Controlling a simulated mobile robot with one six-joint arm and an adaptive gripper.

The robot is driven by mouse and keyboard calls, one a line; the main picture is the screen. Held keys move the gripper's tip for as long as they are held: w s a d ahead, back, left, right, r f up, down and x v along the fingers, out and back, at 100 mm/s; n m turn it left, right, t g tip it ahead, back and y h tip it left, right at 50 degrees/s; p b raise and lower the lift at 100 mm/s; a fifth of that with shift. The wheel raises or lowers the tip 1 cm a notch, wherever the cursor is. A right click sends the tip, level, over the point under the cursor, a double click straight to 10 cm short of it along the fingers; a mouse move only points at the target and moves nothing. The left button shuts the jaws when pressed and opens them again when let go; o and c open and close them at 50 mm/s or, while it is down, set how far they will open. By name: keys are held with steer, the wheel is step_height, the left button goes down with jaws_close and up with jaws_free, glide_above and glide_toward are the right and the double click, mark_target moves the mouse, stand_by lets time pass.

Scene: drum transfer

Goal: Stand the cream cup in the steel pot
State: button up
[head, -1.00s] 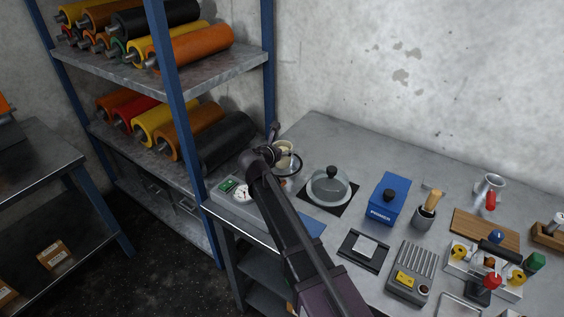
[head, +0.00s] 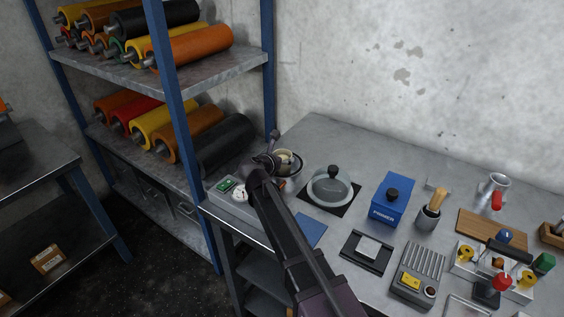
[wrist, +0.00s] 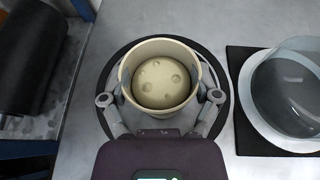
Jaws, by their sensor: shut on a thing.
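The cream cup (wrist: 160,76) is upright between the two fingers of my gripper (wrist: 160,96), which is shut on it. The cup's inside shows a rounded base with several dimples. The dark-rimmed steel pot (wrist: 222,72) rings the cup on all sides in the wrist view, with grey showing between them. In the head view the cup (head: 284,157) sits low within the outline of the pot (head: 300,164), and my gripper (head: 272,160) reaches in from the left. The cup's underside is hidden, so I cannot tell whether it touches the pot's floor.
A glass-lidded dish (head: 331,186) on a black mat stands just right of the pot. A blue primer box (head: 392,200) is farther right. A shelf post (head: 180,130) and rollers (head: 227,143) are to the left.

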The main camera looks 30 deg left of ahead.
steer(key=shift+f, duration=0.15)
steer(key=o, duration=1.1)
steer(key=shift+c, duration=0.2)
steer(key=shift+r, duration=0.2)
steer(key=p+v, duration=0.4)
steer(key=v, duration=0.8)
steer(key=shift+p, duration=0.35)
